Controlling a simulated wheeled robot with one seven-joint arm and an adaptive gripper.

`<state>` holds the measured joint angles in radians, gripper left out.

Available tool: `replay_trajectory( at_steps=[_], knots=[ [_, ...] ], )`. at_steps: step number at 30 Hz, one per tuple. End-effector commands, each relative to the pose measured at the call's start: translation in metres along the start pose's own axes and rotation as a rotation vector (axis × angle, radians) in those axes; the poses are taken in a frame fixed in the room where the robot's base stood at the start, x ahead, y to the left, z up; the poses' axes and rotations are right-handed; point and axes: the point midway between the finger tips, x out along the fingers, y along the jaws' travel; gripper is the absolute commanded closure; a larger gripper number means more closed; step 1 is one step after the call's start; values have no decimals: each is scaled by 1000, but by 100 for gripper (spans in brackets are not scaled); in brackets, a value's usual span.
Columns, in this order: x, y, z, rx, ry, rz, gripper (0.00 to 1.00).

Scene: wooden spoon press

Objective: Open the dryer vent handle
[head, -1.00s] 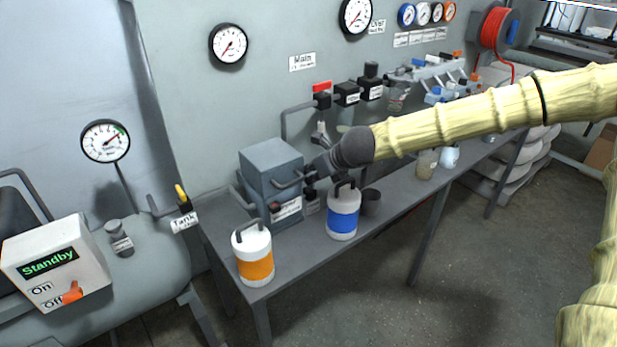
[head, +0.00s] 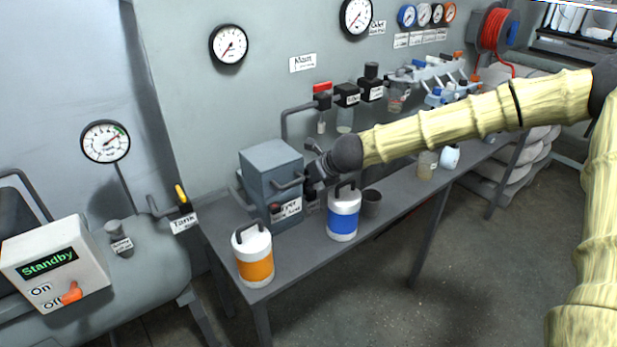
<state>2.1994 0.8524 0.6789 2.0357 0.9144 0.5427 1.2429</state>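The grey dryer box (head: 258,178) stands on the bench, with a partly covered white label (head: 290,209) low on its front. A dark bar handle (head: 287,184) sticks out from its front right side. A small dark red part (head: 275,208) shows beside the label; I cannot tell which of these is the vent handle. My gripper (head: 312,174) is at the right front of the box, its small dark fingers close to the bar handle's right end. I cannot tell whether they touch it or are open or shut.
A white bottle with a blue band (head: 342,222) stands just below my gripper, with a dark cup (head: 372,203) beside it. A white bottle with an orange band (head: 254,268) stands at the bench's front left. Pipes and filters (head: 347,95) run along the wall above.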

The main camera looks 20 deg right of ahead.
Motion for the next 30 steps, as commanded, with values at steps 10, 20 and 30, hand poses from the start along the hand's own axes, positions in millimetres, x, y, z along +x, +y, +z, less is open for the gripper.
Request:
replay_trajectory(
  at_steps=[10,20,30],
  knots=[
    [-3,-1,4,-47,3,46,100],
    [-3,0,3,-141,4,139,100],
    [-3,0,3,-224,4,222,100]
  ],
)
